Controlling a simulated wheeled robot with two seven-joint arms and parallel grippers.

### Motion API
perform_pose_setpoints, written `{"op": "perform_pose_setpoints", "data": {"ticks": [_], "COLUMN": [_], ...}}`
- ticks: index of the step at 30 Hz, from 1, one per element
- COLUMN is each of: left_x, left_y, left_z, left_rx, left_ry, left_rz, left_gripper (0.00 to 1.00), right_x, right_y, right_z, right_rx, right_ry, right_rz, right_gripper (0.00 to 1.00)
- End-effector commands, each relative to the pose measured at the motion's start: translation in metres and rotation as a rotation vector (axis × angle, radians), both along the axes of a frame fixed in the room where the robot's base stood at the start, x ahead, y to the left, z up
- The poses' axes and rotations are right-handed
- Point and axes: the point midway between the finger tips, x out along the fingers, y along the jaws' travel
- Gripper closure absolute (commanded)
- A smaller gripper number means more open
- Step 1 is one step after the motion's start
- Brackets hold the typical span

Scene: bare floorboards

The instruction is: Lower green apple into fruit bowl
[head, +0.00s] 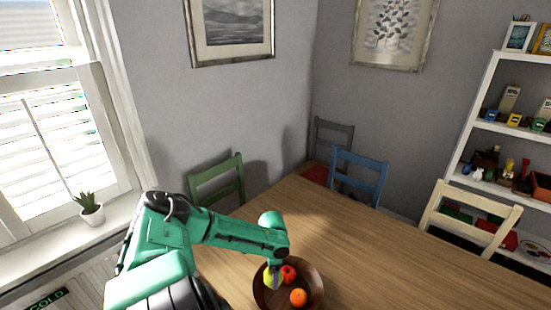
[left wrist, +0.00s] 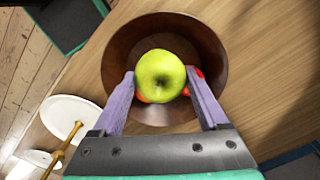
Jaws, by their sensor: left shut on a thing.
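The green apple (left wrist: 160,75) is between the two fingers of my left gripper (left wrist: 160,78), which is shut on it. In the left wrist view the apple appears over the middle of the dark wooden fruit bowl (left wrist: 118,48). In the head view the apple (head: 268,278) shows at the left part of the bowl (head: 318,290), partly hidden by my gripper (head: 276,276). Whether it touches the bowl or the fruit cannot be told. A red fruit (head: 289,272) and an orange (head: 298,297) lie in the bowl. My right gripper is not in view.
The bowl stands on a wooden table (head: 400,265), clear to the right. Green (head: 222,185), blue (head: 360,180) and cream (head: 470,220) chairs stand around it. A white plate (left wrist: 68,115) and a wooden-handled utensil (left wrist: 66,146) lie near the bowl.

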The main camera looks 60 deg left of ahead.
Motion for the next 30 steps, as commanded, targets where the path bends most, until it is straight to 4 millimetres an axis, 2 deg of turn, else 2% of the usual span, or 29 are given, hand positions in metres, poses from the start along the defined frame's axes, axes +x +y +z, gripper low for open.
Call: {"op": "perform_pose_setpoints", "data": {"ticks": [14,30], "left_x": [0.0,0.0], "left_y": [-0.001,-0.001], "left_z": [-0.001,-0.034], "left_rx": [0.0,-0.001], "left_ry": [0.0,-0.001], "left_rz": [0.0,0.0], "left_gripper": [0.83,0.83], "right_x": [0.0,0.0], "right_y": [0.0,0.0], "right_z": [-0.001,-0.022], "right_rx": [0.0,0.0], "right_ry": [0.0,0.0], "right_rz": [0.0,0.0], "right_gripper": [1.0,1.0]}}
